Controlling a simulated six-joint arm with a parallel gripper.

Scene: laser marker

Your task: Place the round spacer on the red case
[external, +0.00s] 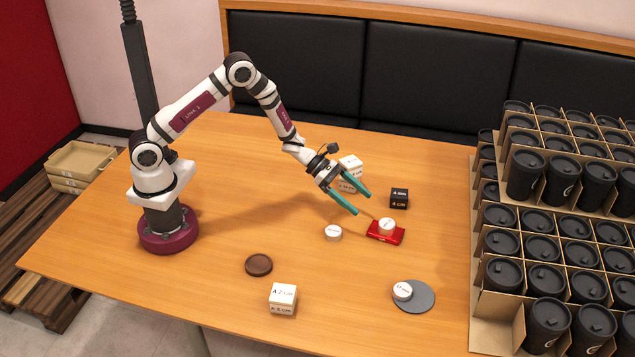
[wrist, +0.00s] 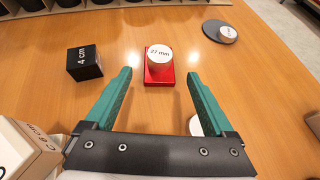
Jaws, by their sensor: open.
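The red case (external: 386,237) lies flat on the table, right of centre in the external view; it also shows ahead of my gripper in the wrist view (wrist: 159,79). A white round spacer (external: 386,226) stands upright on the case; its top reads 27 mm in the wrist view (wrist: 159,57). My gripper (external: 362,202) has green fingers spread wide, with nothing between them. It is above the table, a little short of the case and apart from the spacer. The fingertips also show in the wrist view (wrist: 159,74), on either side of and short of the case.
A black cube (external: 399,198) stands behind the case. Another white disc (external: 333,233) lies left of it, partly hidden by a finger in the wrist view. A grey disc (external: 427,298) bears a white spacer (external: 402,291). White blocks (external: 283,299), a brown disc (external: 259,265) and cup boxes (external: 500,305) stand around.

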